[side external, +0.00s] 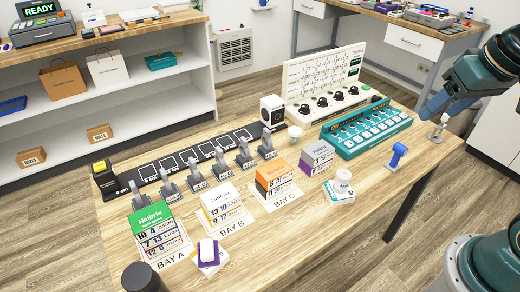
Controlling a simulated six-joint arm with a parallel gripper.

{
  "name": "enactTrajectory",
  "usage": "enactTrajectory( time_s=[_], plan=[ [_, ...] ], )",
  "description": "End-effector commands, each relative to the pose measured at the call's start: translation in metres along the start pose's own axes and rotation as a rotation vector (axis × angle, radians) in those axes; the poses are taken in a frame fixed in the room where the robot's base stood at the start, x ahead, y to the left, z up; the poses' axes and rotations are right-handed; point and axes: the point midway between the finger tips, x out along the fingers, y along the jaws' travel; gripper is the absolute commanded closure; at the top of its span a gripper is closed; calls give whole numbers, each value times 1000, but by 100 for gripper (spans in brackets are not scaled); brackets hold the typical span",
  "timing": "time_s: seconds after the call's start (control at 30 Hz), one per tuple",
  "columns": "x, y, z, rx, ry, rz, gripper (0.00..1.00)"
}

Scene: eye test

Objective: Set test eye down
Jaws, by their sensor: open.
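My gripper (432,109) is at the right side of the wooden table, over its far right edge, with its jaws open. Just below it a small pale piece with a round top (438,129) stands upright on the table. Left of that, a small blue tilted cylinder on a foot (398,152) stands near the right edge. I cannot tell which of these, if either, is the test eye. Nothing shows clearly between my fingers, and I cannot tell whether they touch the pale piece.
A teal button panel (366,132) and a white console with knobs (326,88) stand at the back. Card stacks lie on mats, including a green-topped one (152,220). A black strip (185,158) runs along the back left. Bare wood (310,232) lies front right.

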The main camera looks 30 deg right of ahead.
Motion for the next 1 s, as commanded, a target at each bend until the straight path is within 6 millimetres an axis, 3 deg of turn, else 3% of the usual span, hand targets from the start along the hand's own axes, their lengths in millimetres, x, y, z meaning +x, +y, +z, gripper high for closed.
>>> enactTrajectory(
  time_s=[0.1, 0.3, 0.8, 1.0],
  plan=[
    [-11, -6, 21, -115, 38, -25, 42],
    [-19, -10, 44, -243, 76, -50, 42],
    [-20, -11, 51, -283, 87, -56, 42],
    [-19, -13, 48, -301, 90, -60, 5]
  ],
)
